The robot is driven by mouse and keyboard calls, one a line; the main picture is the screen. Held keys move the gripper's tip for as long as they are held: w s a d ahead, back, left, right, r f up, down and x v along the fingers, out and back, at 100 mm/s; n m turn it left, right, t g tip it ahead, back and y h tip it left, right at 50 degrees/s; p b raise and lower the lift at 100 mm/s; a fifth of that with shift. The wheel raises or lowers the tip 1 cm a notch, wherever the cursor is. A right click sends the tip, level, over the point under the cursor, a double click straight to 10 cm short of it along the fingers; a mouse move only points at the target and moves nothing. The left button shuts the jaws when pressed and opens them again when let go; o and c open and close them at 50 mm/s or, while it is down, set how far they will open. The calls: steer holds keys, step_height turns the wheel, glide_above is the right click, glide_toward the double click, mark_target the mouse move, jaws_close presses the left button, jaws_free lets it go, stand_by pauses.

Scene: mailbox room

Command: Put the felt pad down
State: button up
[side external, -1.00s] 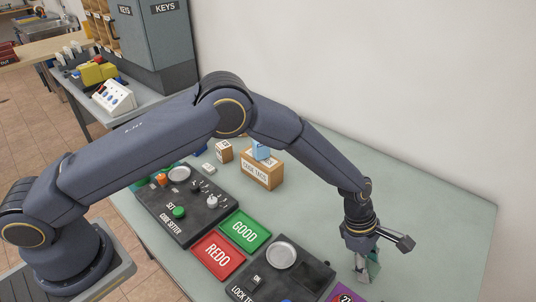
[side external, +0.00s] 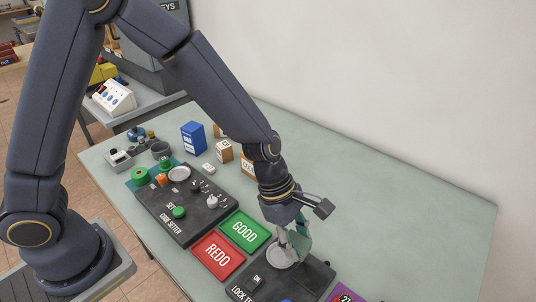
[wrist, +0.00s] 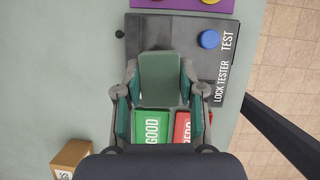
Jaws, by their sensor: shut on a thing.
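The dark green felt pad (wrist: 162,78) is held by its two side edges between the fingertips of my gripper in the wrist view. My gripper (side external: 288,254) is shut on it and points down over the round grey dish of the lock tester (side external: 316,277) in the side view. The fingers partly hide that dish. I cannot tell whether the pad touches the dish or hangs just above it. The lock tester's black panel and blue button also show in the wrist view (wrist: 209,40).
The green GOOD tray (side external: 245,231) and red REDO tray (side external: 217,256) lie left of the gripper. The code setter (side external: 185,210) is beyond them. A purple panel (side external: 345,296) is at the front. The table by the wall (side external: 420,225) is clear.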

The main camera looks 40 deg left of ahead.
steer(key=w+a+n+t, duration=0.1)
steer(key=w+a+n, duration=0.25)
steer(key=a, duration=0.75)
glide_above(313, 220)
steer(key=s+a, duration=0.1)
steer(key=f, duration=0.8)
steer(key=shift+s+a+f, duration=0.1)
steer(key=shift+a+f, duration=0.1)
steer(key=shift+f, duration=0.2)
steer(key=shift+w+d+f, duration=0.1)
steer(key=shift+w+f, duration=0.1)
steer(key=shift+f, duration=0.7)
steer(key=shift+w+f, duration=0.15)
steer(key=shift+f, duration=0.7)
steer(key=shift+f, duration=0.2)
steer(key=o, duration=0.9)
